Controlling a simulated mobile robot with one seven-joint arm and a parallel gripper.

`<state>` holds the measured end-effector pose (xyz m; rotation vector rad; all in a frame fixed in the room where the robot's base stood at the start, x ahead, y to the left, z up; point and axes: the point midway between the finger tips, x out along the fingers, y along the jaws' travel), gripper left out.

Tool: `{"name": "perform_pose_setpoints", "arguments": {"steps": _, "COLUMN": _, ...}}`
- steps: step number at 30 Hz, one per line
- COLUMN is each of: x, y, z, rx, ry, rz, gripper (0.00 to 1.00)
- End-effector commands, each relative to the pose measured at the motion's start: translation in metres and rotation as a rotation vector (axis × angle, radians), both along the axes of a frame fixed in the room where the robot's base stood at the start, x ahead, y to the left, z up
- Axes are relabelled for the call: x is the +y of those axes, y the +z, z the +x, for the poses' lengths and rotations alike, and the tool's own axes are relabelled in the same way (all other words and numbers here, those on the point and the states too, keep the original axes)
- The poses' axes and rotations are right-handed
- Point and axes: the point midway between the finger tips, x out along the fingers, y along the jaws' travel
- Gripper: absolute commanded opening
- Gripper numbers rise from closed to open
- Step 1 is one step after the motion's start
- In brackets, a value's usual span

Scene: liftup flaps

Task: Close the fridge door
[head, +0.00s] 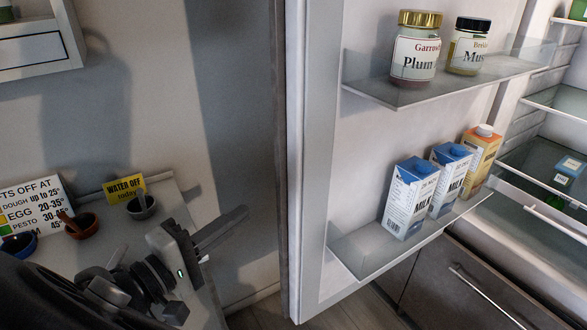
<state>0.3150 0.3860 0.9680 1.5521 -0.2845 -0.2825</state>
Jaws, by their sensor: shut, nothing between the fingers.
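The fridge door (312,150) stands open in the middle of the head view, its outer edge toward me and its inner side facing right. Its shelves hold a plum jar (415,50), a mustard jar (469,48), two blue-and-white milk cartons (409,197) and an orange carton (482,155). The fridge interior (545,140) shows at the right edge. My gripper (240,220) is at the lower left, on the outer side of the door, with its fingers together and empty. A visible gap lies between the fingertips and the door.
A counter (185,230) at the left holds several small bowls (82,225), a yellow "water off" sign (124,190) and a white sign (35,205). A drawer front (460,290) is below the fridge interior. Some bare floor (258,315) shows beside the door.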

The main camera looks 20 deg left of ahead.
Motion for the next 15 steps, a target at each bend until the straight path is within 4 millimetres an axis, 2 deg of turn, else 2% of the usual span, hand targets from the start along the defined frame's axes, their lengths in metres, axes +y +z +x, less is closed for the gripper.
{"name": "perform_pose_setpoints", "arguments": {"steps": 1, "x": -0.005, "y": -0.002, "z": 0.012, "rx": 0.000, "ry": -0.004, "rz": 0.001, "gripper": 0.00}}
{"name": "perform_pose_setpoints", "arguments": {"steps": 6, "x": -0.018, "y": -0.002, "z": 0.045, "rx": 0.000, "ry": -0.004, "rz": 0.000, "gripper": 0.00}}
{"name": "perform_pose_setpoints", "arguments": {"steps": 15, "x": -0.044, "y": -0.001, "z": 0.021, "rx": 0.001, "ry": 0.002, "rz": 0.000, "gripper": 0.00}}
